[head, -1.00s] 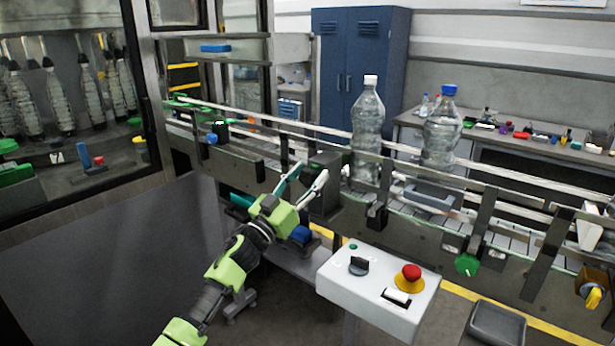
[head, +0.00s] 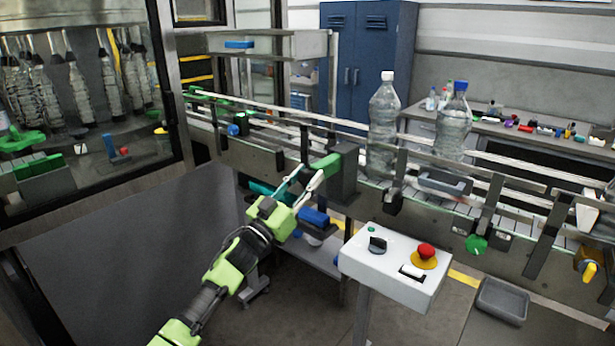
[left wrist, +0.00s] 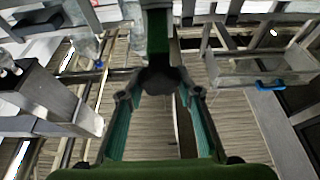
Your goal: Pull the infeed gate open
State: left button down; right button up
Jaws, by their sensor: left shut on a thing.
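The infeed gate shows in the head view as a green bar (head: 326,163) sticking out of a dark housing (head: 345,172) on the near side of the conveyor. My left gripper (head: 307,182) is at the near end of this bar. In the left wrist view the green bar (left wrist: 157,32) runs away from me and ends in a dark round knob (left wrist: 164,79). The teal fingers of my left gripper (left wrist: 160,96) are on both sides of the knob and hold it. My right gripper is not in view.
A clear bottle with a white cap (head: 384,125) and one with a blue cap (head: 453,125) stand on the conveyor. A white control box (head: 392,268) with a red button stands right of my left arm. A dark grey tray (head: 502,300) lies lower right.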

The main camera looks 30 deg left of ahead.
pick_arm(q)
jog(key=shift+s, duration=0.1)
jog(key=c, duration=1.4)
grip_release()
jog(key=shift+c, duration=0.2)
jog(key=shift+s+f, duration=0.15)
jog(key=shift+s, duration=0.05)
jog(key=d+v, duration=0.1)
jog(key=v, duration=1)
jog(key=shift+s+a, duration=0.2)
jog(key=shift+a, duration=0.3)
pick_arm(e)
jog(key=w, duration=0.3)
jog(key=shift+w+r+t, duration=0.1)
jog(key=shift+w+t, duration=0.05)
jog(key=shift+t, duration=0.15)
